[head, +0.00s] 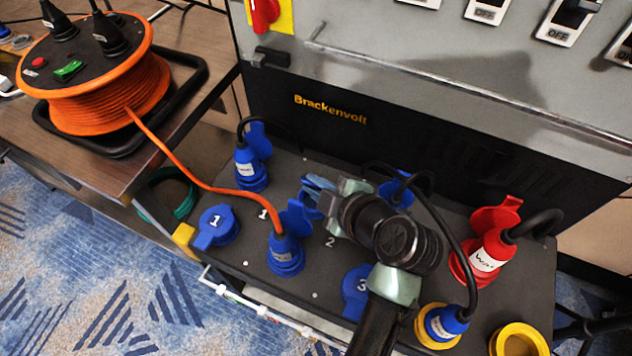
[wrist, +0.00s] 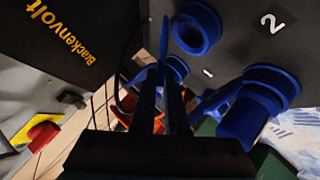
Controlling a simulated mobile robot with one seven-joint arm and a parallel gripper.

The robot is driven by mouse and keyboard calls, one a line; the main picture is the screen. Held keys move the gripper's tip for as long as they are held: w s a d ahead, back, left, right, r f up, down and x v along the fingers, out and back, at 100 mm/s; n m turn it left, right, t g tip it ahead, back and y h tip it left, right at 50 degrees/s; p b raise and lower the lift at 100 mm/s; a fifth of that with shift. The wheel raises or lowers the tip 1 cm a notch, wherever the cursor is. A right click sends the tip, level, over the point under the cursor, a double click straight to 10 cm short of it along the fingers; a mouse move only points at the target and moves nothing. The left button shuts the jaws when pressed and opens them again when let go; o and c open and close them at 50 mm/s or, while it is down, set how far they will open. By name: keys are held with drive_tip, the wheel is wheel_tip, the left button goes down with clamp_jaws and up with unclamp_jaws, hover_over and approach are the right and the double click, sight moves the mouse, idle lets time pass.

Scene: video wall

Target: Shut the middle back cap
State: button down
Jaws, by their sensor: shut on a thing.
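The middle back cap (head: 318,182) is blue and partly hidden by my gripper (head: 333,190) in the head view. In the wrist view the cap (wrist: 164,45) shows nearly edge-on as a raised blue flap. It stands open beside its round blue socket (wrist: 196,27), whose mouth is uncovered and has no plug in it. My gripper (wrist: 164,88) is shut on the cap, with its two dark fingers close together around the flap's lower part. Whether the fingers press on both faces is too dark to tell.
Blue plugs (head: 251,172) and (head: 285,250) stand left and front-left, one with an orange cable. A red plug (head: 485,260) and blue-yellow plug (head: 440,323) stand right. Blue cap 1 (head: 216,225) is shut. The black Brackenvolt panel (head: 400,135) rises behind; an orange reel (head: 110,95) sits left.

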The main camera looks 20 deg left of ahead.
drive_tip(key=shift+s+f+b, duration=0.35)
drive_tip(key=shift+f+b, duration=0.1)
drive_tip(key=shift+b, duration=0.2)
drive_tip(key=shift+s, duration=0.15)
drive_tip(key=c, duration=1)
unclamp_jaws()
drive_tip(key=shift+o, duration=0.2)
drive_tip(key=shift+r, duration=0.15)
drive_tip(key=p+v, duration=0.2)
drive_tip(key=v, duration=1.1)
